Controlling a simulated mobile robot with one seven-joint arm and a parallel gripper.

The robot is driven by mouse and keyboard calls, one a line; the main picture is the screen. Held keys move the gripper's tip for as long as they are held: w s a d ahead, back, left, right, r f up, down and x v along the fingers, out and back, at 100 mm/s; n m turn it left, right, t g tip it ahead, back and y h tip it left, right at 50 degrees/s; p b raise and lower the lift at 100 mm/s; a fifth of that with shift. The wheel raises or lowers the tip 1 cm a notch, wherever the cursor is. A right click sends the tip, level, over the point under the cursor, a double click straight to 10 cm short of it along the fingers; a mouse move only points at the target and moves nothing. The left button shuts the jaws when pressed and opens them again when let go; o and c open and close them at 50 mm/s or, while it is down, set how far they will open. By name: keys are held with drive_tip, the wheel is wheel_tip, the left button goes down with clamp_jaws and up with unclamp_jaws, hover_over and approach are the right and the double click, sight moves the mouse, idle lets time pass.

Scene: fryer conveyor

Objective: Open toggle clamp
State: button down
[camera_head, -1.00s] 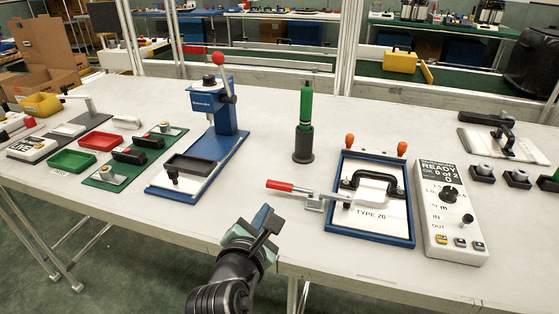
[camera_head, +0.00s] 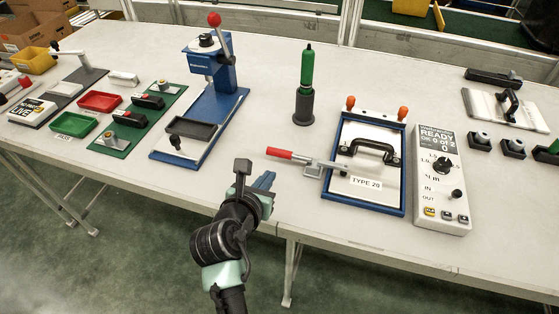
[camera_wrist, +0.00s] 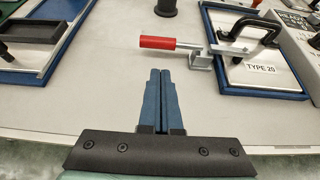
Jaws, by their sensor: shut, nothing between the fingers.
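The toggle clamp (camera_head: 318,168) is mounted at the left edge of the blue-framed TYPE 20 fixture (camera_head: 326,196). Its red handle (camera_head: 287,154) lies nearly flat and points left, and its metal arm reaches right over the fixture plate. In the wrist view the red handle (camera_wrist: 171,43) is ahead of my fingers and slightly right, with the clamp body (camera_wrist: 205,60) right of it. My gripper (camera_head: 265,180) is shut and empty, apart from the handle, at the table's front edge. Its blue fingers (camera_wrist: 161,72) lie side by side in the wrist view.
A green-handled tool stands in a black holder (camera_head: 303,106) behind the clamp. A blue press (camera_head: 212,70) is left, and a control box (camera_head: 440,190) is right of the fixture. The fixture has a black handle (camera_head: 370,150). Bare table surrounds the red handle.

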sight(279, 170)
drive_tip(key=b+x, duration=0.2)
drive_tip(key=x, duration=0.8)
drive_tip(key=shift+s+r, duration=0.1)
drive_tip(key=shift+r, duration=0.05)
drive_tip(key=shift+r+p, duration=0.2)
drive_tip(key=shift+p, duration=0.45)
